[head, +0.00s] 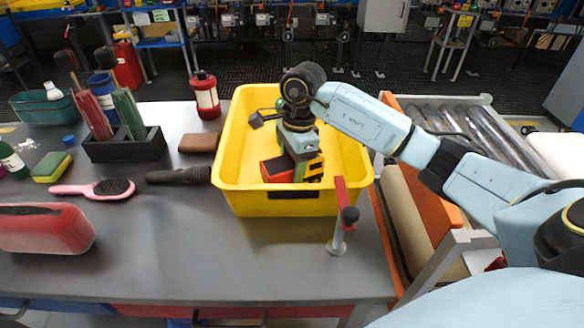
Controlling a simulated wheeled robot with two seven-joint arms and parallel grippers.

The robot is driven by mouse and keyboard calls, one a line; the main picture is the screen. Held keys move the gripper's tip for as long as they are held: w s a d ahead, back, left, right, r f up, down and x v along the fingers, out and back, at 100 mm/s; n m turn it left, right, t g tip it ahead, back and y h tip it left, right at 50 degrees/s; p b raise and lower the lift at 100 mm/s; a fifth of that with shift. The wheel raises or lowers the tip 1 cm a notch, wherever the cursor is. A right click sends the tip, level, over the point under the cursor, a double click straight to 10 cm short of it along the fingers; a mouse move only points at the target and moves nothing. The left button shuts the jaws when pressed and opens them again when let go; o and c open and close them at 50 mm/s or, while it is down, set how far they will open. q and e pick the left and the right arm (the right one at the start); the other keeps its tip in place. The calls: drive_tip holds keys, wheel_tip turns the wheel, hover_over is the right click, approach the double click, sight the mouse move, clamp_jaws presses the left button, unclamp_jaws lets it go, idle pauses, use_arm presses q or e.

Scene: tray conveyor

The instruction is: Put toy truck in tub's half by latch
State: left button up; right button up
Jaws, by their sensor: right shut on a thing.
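The yellow tub (240,186) stands on the grey table near its right end. My right gripper (301,160) reaches down into the tub from above and is shut on the toy truck (278,169). The truck shows as a red and dark body close to the tub's front wall, with yellow-and-black parts to its right. The gripper hides part of it. I cannot tell whether it touches the tub floor. A dark, latch-like plate (292,195) is on the tub's front wall, just below the truck in the picture. My left gripper is not in view.
A dark object with a cable (262,118) lies in the tub's back left. A red-topped stand (341,215) rises before the tub's front right. A hairbrush (100,188), brown block (198,143) and red bottle (205,95) are left. A roller conveyor (470,125) lies right.

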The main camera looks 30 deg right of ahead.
drive_tip(key=shift+f, duration=0.55)
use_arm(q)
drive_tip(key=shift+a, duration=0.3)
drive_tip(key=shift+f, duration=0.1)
use_arm(e)
drive_tip(key=shift+f, duration=0.15)
drive_tip(key=o, duration=1.1)
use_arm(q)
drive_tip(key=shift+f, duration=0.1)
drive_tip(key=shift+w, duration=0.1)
